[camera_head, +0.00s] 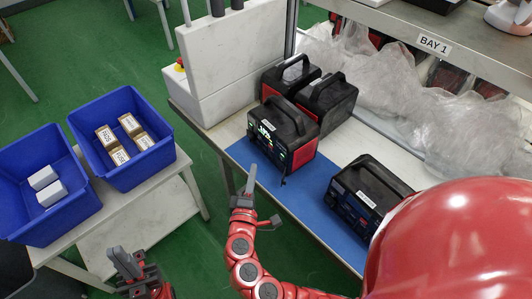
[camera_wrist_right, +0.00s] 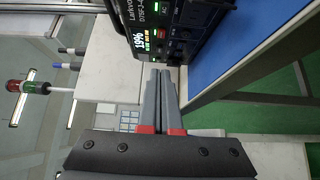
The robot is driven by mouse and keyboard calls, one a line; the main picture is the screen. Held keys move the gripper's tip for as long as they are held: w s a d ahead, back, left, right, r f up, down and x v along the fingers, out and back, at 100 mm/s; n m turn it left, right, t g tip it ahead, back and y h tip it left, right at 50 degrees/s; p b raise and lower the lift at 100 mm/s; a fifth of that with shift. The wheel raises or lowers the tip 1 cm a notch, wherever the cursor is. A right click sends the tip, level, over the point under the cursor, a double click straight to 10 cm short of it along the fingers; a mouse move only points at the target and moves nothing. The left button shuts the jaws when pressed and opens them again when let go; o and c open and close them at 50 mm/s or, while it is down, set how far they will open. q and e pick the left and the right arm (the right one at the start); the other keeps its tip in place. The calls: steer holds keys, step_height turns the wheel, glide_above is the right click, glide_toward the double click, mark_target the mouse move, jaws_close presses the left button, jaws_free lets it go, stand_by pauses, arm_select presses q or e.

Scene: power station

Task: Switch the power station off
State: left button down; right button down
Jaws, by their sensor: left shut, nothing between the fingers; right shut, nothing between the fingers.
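A black power station with red sides (camera_head: 283,132) stands on the blue mat (camera_head: 243,151), its display lit. In the right wrist view the front panel of the power station (camera_wrist_right: 172,30) shows "19%" and green-lit indicators, with its buttons partly hidden. My right gripper (camera_head: 251,176) is shut and empty, its fingers in front of the panel; in the right wrist view its fingertips (camera_wrist_right: 164,74) are close to the panel's edge, and I cannot tell whether they touch. My left gripper (camera_head: 122,262) is shut and empty, low beside the side table.
Another power station (camera_head: 370,190) stands on the mat to the right, and two more (camera_head: 327,99) stand behind. Blue bins (camera_head: 150,183) with boxes sit on the left table. A grey cabinet (camera_head: 222,55) and plastic wrap (camera_head: 465,135) bound the bench.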

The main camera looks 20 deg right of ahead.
mark_target(268, 145)
steer(key=w+d+p, duration=0.1)
steer(key=w+d, duration=0.3)
steer(key=shift+d+r+p, duration=0.1)
steer(key=shift+d+p, duration=0.15)
steer(key=shift+p, duration=0.1)
steer(key=shift+w+d, duration=0.2)
steer(key=shift+d, duration=0.55)
